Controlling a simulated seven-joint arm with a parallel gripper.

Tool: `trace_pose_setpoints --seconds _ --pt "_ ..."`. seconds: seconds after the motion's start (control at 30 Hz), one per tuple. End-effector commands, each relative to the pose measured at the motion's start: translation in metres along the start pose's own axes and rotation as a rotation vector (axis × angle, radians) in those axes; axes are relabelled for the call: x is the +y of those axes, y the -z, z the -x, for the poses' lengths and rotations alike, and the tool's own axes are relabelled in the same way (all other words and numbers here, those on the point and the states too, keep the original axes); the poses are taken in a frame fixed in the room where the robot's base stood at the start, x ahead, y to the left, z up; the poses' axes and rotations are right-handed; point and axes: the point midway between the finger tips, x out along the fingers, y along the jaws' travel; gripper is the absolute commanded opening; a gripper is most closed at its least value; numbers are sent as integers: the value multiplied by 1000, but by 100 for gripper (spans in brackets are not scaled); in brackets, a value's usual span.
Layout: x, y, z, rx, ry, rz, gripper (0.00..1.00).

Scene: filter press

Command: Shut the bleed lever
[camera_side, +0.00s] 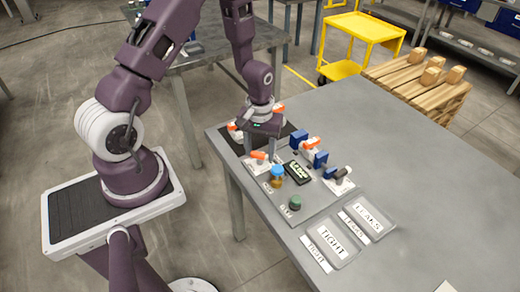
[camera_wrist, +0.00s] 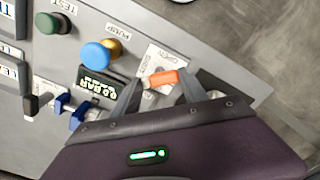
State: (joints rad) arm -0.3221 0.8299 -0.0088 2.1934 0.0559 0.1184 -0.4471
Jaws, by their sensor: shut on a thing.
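The bleed lever is an orange-handled lever on a white labelled plate. It shows in the wrist view (camera_wrist: 162,78) and in the side view (camera_side: 257,155). My gripper (camera_wrist: 160,92) has its two grey fingers on either side of the orange handle and is shut on it. In the side view my gripper (camera_side: 261,148) points down over the left part of the panel. The handle lies roughly crosswise between the fingers. The plate's lettering is only partly readable, so I cannot tell the lever's exact setting.
A blue-topped brass knob (camera_wrist: 95,54) stands close beside the lever. A green knob (camera_side: 295,203), a black gauge display (camera_side: 299,172) and blue clamp jaws (camera_side: 298,137) are nearby. Trays marked TIGHT (camera_side: 319,240) and LEAKS (camera_side: 391,222) lie to the right. The table beyond is clear.

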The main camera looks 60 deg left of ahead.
Motion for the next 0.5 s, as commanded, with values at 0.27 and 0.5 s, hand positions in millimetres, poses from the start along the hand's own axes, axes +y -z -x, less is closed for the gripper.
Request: trace_pose_setpoints --seconds 0.27,0.5 --pt "1 0 1 1 -1 -261 10" --pt "1 0 1 1 -1 -462 10"
